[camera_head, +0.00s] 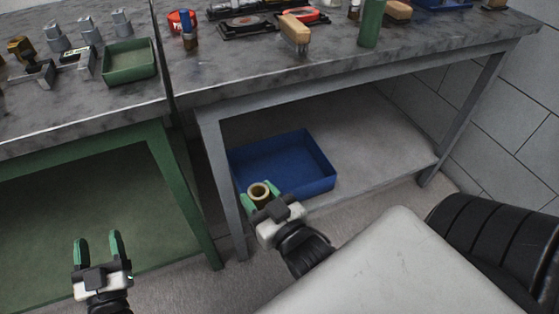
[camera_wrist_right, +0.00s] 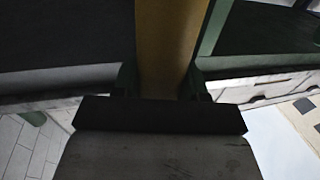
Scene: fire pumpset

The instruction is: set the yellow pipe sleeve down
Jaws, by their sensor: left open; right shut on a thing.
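The yellow pipe sleeve (camera_head: 259,191) is held in my right gripper (camera_head: 258,195), with its round open end showing in the head view. In the right wrist view the sleeve (camera_wrist_right: 168,45) is a yellow-brown shape between the two green fingers. The right gripper is in front of the blue bin's near-left edge, and I cannot tell the height of the sleeve against it. My left gripper (camera_head: 98,246) is open and empty at the lower left, in front of the green bench.
A blue open bin (camera_head: 318,187) sits on the low grey shelf (camera_head: 385,165) under the grey workbench. The shelf is bare to the bin's right. Bench legs (camera_head: 222,180) stand close left of the right gripper. A green tray (camera_head: 129,75), a brush (camera_head: 295,32) and fittings lie on the benchtops.

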